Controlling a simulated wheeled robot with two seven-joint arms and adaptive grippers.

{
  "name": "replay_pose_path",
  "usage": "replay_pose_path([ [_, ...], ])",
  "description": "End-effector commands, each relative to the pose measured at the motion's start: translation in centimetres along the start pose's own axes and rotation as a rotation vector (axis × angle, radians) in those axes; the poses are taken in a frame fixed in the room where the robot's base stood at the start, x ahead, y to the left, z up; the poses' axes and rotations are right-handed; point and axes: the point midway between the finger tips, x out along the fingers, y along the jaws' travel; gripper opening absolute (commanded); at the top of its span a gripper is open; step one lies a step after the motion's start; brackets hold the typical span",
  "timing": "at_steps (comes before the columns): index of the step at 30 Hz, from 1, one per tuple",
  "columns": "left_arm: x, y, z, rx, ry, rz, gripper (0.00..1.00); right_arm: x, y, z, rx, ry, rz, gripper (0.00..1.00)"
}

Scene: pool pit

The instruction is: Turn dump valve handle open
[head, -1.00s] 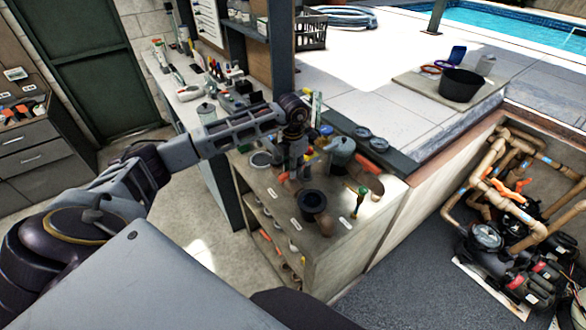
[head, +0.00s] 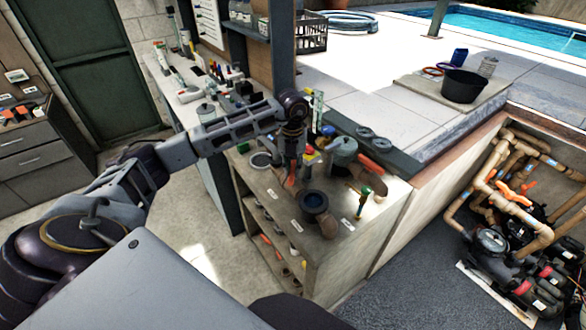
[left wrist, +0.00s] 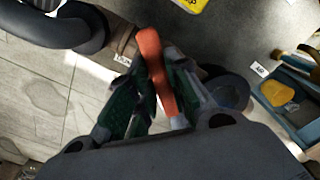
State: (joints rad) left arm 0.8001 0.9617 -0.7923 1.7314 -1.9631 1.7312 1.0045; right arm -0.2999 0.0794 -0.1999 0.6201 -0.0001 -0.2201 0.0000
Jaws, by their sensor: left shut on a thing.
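My left gripper (head: 291,176) reaches down over the near end of the workbench in the head view. In the left wrist view, its green-padded fingers (left wrist: 151,105) are shut on an orange-red handle (left wrist: 152,58), one on each side of it. The handle's upper end sticks out beyond the fingers. A small part of the orange handle (head: 290,183) shows below the gripper in the head view; the valve body under it is mostly hidden. My right gripper is in neither view.
A dark-mouthed pipe fitting (head: 314,203) stands close to the gripper. A grey-green round-topped part (head: 343,146) and a second orange handle (head: 374,167) are to its right. The pit with brown pipes (head: 489,180) and pumps lies farther right.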

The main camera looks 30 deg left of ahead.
Motion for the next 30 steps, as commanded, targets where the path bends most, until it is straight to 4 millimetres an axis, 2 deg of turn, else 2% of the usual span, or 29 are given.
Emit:
replay_pose_path([
  [21,-0.1,0.3,0.0,-0.554,-0.004,-0.002,0.0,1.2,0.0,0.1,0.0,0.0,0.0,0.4],
  [30,-0.1,0.4,0.0,-0.709,-0.004,-0.002,0.0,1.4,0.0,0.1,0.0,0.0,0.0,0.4],
])
